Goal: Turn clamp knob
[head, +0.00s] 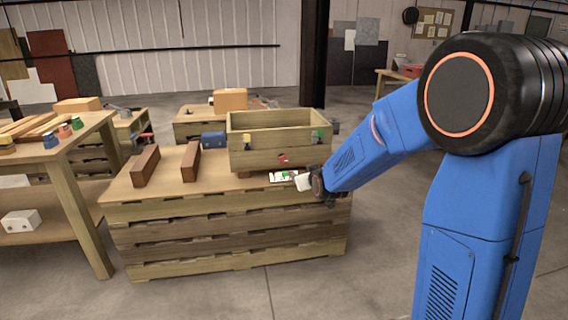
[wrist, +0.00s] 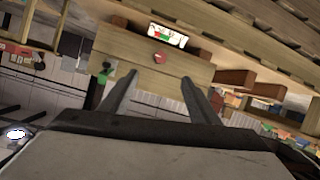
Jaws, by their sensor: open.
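A wooden box (head: 262,158) stands on the bench, with a round red knob (head: 283,157) low on its front face. In the wrist view the red knob (wrist: 160,58) lies beyond and roughly between my fingertips, apart from them. My gripper (wrist: 160,77) is open, with nothing between its fingers. In the head view it is small and partly hidden by my wrist at the bench's front edge. I cannot tell which part is the clamp knob.
A white card with green and red marks (head: 284,176) lies in front of the box; it also shows in the wrist view (wrist: 167,37). Floor in front is clear.

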